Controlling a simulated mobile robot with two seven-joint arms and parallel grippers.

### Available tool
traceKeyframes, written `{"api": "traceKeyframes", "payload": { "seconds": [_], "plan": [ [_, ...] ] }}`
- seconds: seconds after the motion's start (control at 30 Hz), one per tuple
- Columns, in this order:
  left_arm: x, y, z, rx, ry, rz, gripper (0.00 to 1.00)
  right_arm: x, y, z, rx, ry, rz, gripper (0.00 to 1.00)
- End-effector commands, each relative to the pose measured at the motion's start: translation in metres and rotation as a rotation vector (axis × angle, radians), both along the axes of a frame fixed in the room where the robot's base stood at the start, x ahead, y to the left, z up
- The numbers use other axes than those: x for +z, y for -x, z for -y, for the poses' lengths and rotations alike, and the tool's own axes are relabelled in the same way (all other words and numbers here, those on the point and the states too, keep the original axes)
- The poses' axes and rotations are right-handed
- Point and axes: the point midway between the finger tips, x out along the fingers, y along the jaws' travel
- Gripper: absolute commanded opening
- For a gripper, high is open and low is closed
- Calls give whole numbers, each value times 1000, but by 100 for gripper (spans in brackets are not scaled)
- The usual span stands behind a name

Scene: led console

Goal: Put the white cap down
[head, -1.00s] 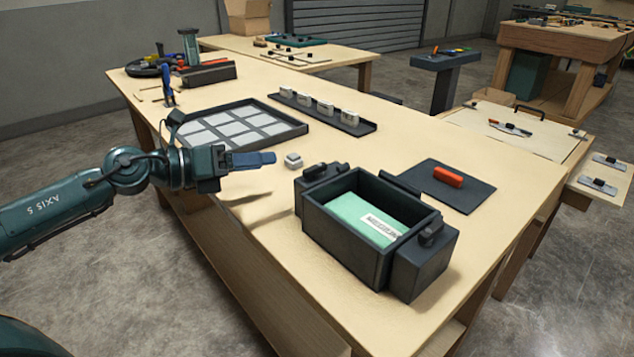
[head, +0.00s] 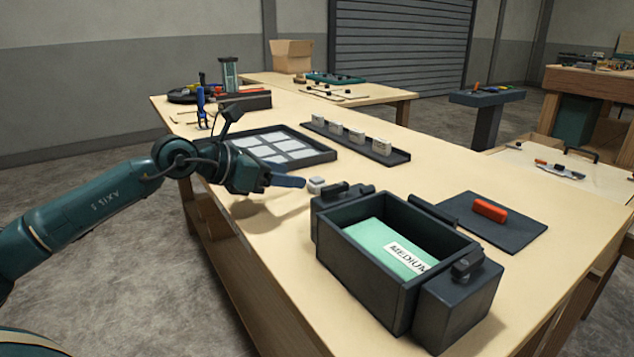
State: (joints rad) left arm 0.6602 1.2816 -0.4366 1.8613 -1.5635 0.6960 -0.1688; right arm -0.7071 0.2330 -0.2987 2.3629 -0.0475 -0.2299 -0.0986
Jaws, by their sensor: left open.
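A small white cap (head: 316,185) sits on the bare wooden table top, just left of the dark box. Several similar white caps (head: 346,134) stand in a row on a long dark rail tray (head: 393,158) farther back. My left gripper (head: 290,181) is open, above the table by its left edge. Its blue finger points right and its tip is close to the lone cap, with nothing seen between the fingers. I cannot tell whether finger and cap touch. My right gripper is not in view.
A dark open box (head: 365,281) with a green insert labelled MEDIUM stands in front right. A red block (head: 489,210) lies on a dark mat (head: 528,233). A dark tray with pale panels (head: 318,157) lies behind my gripper. The table (head: 437,147) is clear right of the rail tray.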

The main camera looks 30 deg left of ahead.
Motion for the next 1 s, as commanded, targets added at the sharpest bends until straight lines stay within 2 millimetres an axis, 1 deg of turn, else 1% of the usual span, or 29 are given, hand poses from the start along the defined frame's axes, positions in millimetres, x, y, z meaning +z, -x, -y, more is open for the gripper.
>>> {"api": "traceKeyframes", "payload": {
  "seconds": [0.03,0.1,0.37,0.5,0.63,0.73,0.93,1.0],
  "plan": [
    [-2,-7,4,-2,5,2,55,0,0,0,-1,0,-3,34],
    [-5,-14,8,0,3,1,55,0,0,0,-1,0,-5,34],
    [-15,-28,16,-1,2,1,55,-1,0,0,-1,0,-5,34],
    [-26,-44,27,-2,4,0,55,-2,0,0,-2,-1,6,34],
    [-31,-57,33,0,3,1,55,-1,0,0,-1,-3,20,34],
    [-33,-61,36,0,0,1,55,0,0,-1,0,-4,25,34],
    [-33,-61,36,0,-1,0,55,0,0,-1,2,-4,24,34],
    [-33,-61,36,0,0,0,49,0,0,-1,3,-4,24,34]
  ]
}}
